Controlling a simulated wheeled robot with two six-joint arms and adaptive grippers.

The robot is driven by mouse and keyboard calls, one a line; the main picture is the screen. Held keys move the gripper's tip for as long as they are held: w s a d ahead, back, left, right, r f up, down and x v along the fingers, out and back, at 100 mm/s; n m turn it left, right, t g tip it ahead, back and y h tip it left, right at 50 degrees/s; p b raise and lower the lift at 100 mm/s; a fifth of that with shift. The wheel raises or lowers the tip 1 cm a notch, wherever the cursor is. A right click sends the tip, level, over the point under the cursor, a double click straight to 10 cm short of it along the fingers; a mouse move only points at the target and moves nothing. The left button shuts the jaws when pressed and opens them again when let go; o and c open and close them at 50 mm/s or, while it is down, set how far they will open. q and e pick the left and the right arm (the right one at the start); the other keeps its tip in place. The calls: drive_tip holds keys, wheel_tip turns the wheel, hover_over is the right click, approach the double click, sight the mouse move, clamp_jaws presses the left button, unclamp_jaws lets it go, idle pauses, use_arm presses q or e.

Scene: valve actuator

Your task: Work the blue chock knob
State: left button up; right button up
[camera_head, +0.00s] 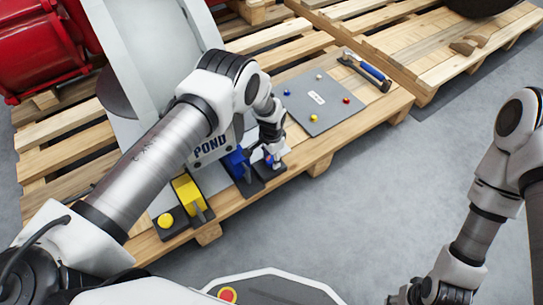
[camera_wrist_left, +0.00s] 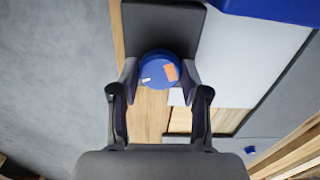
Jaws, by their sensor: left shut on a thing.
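The blue chock knob (camera_wrist_left: 158,70) is a round blue disc with an orange patch and a small white mark, on a dark base plate (camera_wrist_left: 165,25). My left gripper (camera_wrist_left: 160,75) is shut on the knob, one finger on each side of it. In the head view my left gripper (camera_head: 270,158) reaches down at the pallet's front edge, beside the blue chock (camera_head: 240,166), and mostly hides the knob. My right gripper (camera_head: 405,297) is at the bottom edge of the head view, partly cut off, too small to tell its state.
A yellow knob (camera_head: 166,221) and yellow chock (camera_head: 189,194) stand left along the pallet (camera_head: 235,205). A grey panel (camera_head: 325,118) with coloured buttons and a blue-handled tool (camera_head: 368,70) lie to the right. A white "POND" housing stands behind. Grey floor is clear at right.

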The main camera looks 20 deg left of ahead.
use_arm(q)
drive_tip(key=shift+s+m, duration=0.1)
drive_tip(key=shift+m, duration=1.2)
drive_tip(key=o, duration=1.1)
drive_tip(key=shift+o, duration=0.2)
